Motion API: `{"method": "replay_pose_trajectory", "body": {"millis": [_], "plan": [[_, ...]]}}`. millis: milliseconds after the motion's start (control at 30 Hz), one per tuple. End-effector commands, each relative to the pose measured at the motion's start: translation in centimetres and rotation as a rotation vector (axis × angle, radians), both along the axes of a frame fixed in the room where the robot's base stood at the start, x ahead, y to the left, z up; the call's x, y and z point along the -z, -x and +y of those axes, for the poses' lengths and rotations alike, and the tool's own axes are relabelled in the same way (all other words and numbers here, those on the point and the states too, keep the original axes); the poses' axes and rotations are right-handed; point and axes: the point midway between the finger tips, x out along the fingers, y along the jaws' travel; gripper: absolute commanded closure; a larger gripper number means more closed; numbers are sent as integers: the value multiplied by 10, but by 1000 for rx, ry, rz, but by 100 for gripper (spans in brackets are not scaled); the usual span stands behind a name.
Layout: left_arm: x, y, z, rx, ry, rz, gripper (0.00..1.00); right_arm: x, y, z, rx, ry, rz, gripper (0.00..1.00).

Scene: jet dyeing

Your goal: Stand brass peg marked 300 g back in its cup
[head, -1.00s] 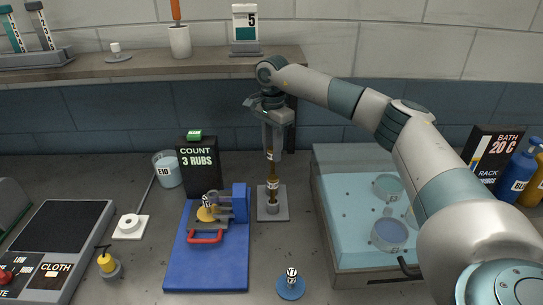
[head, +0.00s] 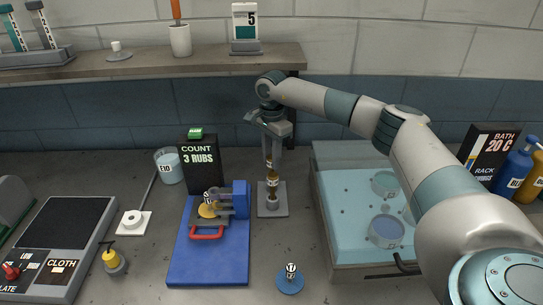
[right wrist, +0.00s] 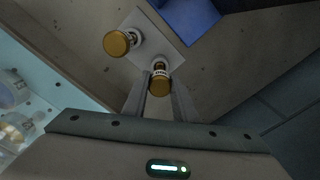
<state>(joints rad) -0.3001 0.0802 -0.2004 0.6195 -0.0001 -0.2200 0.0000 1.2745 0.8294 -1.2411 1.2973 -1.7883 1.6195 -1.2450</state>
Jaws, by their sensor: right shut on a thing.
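My right gripper (head: 270,163) points down over a small grey plate (head: 282,209) and is shut on a brass peg (right wrist: 160,86). The peg has a pale lettered band, too small to read, and its brass end shows between the fingertips in the right wrist view. A second brass-topped piece (right wrist: 117,43) rises from the plate beside it in that view. In the head view brass parts (head: 273,183) line up below the fingers, above a grey cup-like base (head: 271,201). I cannot tell whether the held peg touches a cup. My left gripper is not in view.
Left of the plate is a blue board (head: 208,270) with a clamp rig, and behind it a black count box (head: 201,165). A water bath (head: 345,255) stands close on the right. A small blue-based piece (head: 290,283) stands in front.

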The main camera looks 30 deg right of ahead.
Motion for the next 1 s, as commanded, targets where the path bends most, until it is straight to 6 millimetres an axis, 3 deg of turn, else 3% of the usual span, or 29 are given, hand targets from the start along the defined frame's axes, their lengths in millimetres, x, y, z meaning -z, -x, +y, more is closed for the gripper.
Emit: {"method": "replay_pose_trajectory", "body": {"millis": [200, 233, 300, 767, 1000], "plan": [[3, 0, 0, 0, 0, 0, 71, 3, 0, 0, -1, -1, -1, 100], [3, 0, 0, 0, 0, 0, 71, 3, 0, 0, -1, 0, 0, 72], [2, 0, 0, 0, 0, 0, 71, 2, 0, 0, -1, 0, 0, 56], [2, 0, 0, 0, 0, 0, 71, -2, 0, 0, -1, -1, -2, 56], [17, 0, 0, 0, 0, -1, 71, -29, -1, 0, -1, -1, -5, 56]]}}
